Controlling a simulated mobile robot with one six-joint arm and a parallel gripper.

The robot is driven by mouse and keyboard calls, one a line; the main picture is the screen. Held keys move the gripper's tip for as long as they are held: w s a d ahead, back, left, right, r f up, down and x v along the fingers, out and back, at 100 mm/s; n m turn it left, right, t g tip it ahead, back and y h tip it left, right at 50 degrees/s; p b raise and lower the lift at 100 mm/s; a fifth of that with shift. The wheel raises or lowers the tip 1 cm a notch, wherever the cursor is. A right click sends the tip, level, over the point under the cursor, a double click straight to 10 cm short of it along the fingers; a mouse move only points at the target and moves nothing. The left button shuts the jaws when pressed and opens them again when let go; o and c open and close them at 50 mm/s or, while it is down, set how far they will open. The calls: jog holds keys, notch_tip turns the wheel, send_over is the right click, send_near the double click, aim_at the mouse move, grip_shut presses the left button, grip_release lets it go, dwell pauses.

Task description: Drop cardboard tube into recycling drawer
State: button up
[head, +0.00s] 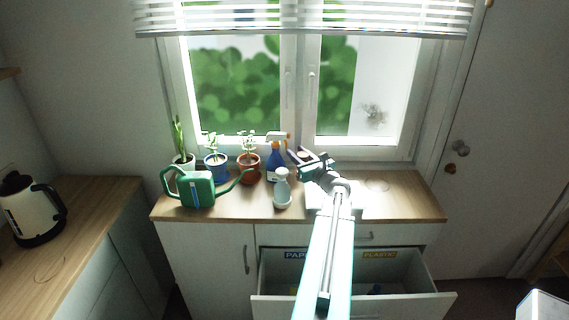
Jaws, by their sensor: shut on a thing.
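My gripper (308,163) is above the counter near the window, to the right of the spray bottle. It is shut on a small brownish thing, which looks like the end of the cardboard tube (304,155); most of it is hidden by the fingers. The recycling drawer (425,305) below the counter is pulled open. It has a label starting "PAP" (294,254) on the left and a "PLASTIC" label (380,254) on the right. My arm crosses in front of the drawer's middle and hides part of it.
A small blue item (376,289) lies in the drawer's right part. A kettle (33,208) stands on the left worktop.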

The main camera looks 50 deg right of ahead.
jog(key=shift+w+d+f+b, duration=0.25)
jog(key=shift+w+f+b, duration=0.1)
jog(key=shift+w+f, duration=0.75)
jog(key=shift+s, duration=0.15)
jog(key=shift+f+b, duration=0.8)
jog(key=shift+f, duration=1.6)
jog(key=shift+f, duration=0.15)
jog(key=o, duration=1)
